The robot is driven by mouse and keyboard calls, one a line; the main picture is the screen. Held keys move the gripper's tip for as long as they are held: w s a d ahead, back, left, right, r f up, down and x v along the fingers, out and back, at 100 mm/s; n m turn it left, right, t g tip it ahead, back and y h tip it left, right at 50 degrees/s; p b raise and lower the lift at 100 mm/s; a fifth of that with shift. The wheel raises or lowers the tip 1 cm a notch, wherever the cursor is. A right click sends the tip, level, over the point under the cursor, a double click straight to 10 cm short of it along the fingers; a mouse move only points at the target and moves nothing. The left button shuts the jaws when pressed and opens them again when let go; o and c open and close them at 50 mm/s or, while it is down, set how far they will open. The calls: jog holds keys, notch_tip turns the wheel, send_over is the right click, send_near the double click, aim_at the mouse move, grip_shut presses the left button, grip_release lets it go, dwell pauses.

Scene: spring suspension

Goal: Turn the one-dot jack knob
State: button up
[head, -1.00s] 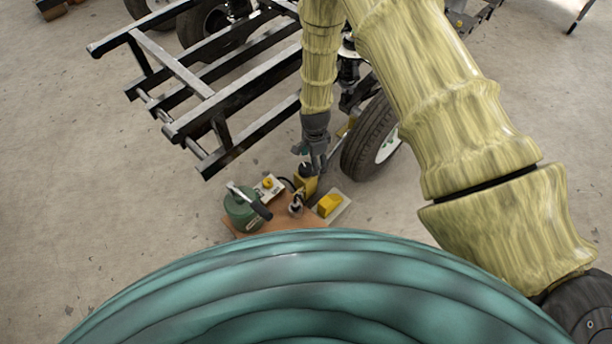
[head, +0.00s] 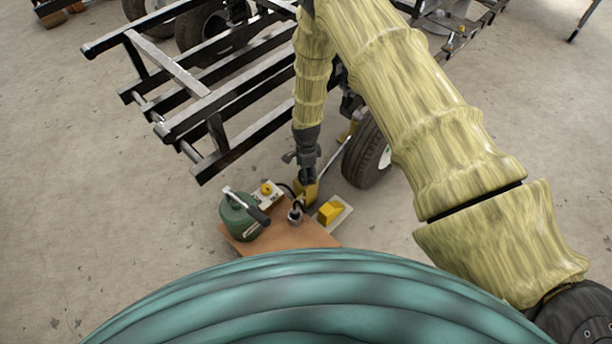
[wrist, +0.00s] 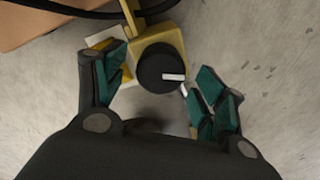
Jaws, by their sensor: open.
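A round black knob (wrist: 160,72) with a white bar mark sits on a yellow jack body (wrist: 158,42) in the wrist view. I cannot make out any dot on it. My gripper (wrist: 160,88) is open, with one finger to the left of the knob and the other to its right. Both fingers look apart from the knob. In the head view my gripper (head: 305,172) points down over the yellow jack body (head: 306,192), by the far edge of a brown board. The knob is mostly hidden there by my gripper.
The brown board (head: 300,236) carries a green can (head: 241,218) with a dark handle. A white plate with a yellow button (head: 266,188) and a yellow block (head: 330,212) on a pale plate are close by. A black frame (head: 200,110) and a tyre (head: 366,155) stand beyond.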

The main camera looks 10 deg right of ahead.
jog(key=shift+f, duration=1.15)
jog(key=c, duration=1)
jog(key=shift+c, duration=0.2)
